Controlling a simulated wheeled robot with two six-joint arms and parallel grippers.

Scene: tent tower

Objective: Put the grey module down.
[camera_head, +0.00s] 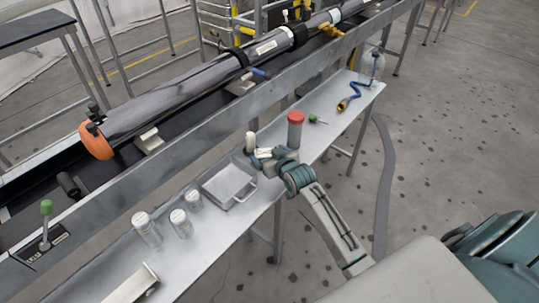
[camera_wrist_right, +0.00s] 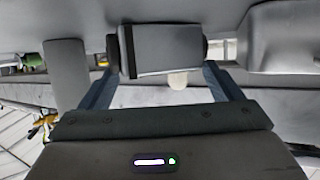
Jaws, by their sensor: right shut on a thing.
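The grey module (camera_wrist_right: 168,50) is a boxy grey piece with dark ends. In the right wrist view it sits between the fingertips of my right gripper (camera_wrist_right: 165,78), which is shut on it. In the head view my right gripper (camera_head: 262,156) is over the back part of the narrow metal shelf (camera_head: 225,223), just behind a shallow metal tray. A small pale upright cylinder (camera_head: 250,141) shows at its tip; I cannot tell whether it is part of the module. Whether the module touches the shelf is hidden. My left gripper is not in view.
A red-lidded jar (camera_head: 295,130) stands close beyond the gripper. The metal tray (camera_head: 228,186) and several white-lidded jars (camera_head: 180,222) are on the near side. A green-handled tool (camera_head: 316,119) and a blue cable (camera_head: 348,99) lie farther off. A long beam (camera_head: 130,185) borders the shelf.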

